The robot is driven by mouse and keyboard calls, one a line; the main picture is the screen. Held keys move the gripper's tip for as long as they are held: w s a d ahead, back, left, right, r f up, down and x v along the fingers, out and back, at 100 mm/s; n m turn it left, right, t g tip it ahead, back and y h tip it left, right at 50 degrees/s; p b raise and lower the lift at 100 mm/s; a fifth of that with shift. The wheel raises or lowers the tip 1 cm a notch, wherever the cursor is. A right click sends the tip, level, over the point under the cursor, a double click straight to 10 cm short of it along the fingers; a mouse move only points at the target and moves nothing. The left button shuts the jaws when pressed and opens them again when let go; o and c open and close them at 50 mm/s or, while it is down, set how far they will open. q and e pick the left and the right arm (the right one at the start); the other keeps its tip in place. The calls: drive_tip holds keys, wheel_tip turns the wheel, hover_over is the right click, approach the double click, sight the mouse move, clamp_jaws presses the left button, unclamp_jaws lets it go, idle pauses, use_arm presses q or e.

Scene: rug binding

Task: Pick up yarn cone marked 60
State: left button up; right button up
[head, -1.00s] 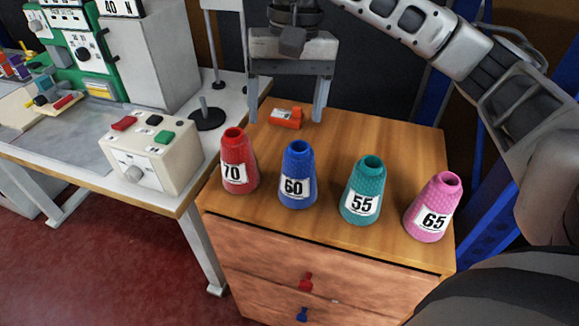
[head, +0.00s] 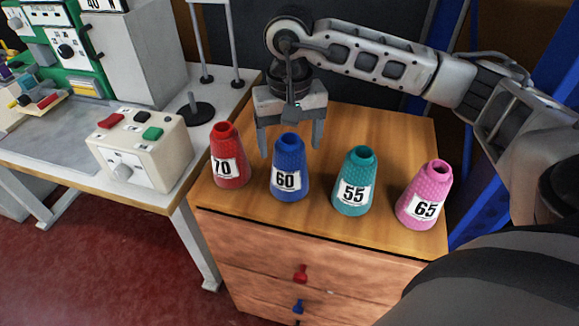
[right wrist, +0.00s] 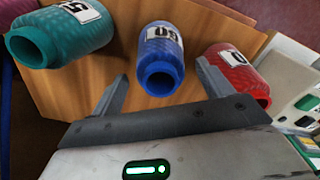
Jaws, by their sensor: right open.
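The blue yarn cone marked 60 (head: 289,172) stands upright on the wooden cabinet top, between the red cone marked 70 (head: 228,158) and the teal cone marked 55 (head: 354,184). My right gripper (head: 291,150) is open and empty, just behind and above the blue cone, its fingers pointing down. In the right wrist view the blue cone (right wrist: 162,52) lies ahead of and between the two spread fingers (right wrist: 160,82), apart from both. The red cone (right wrist: 240,75) and teal cone (right wrist: 70,35) flank it. My left gripper is not in view.
A pink cone marked 65 (head: 424,198) stands at the cabinet's right. The wooden cabinet top (head: 390,130) is bare behind the teal and pink cones. A control box (head: 142,150) sits on the white table at left, with a black-based post (head: 193,112) behind it.

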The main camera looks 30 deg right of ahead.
sight(289, 179)
wheel_tip(289, 179, down, 3)
drive_tip(key=shift+f, duration=0.2)
drive_tip(key=shift+w+r, duration=0.1)
drive_tip(key=c, duration=1.3)
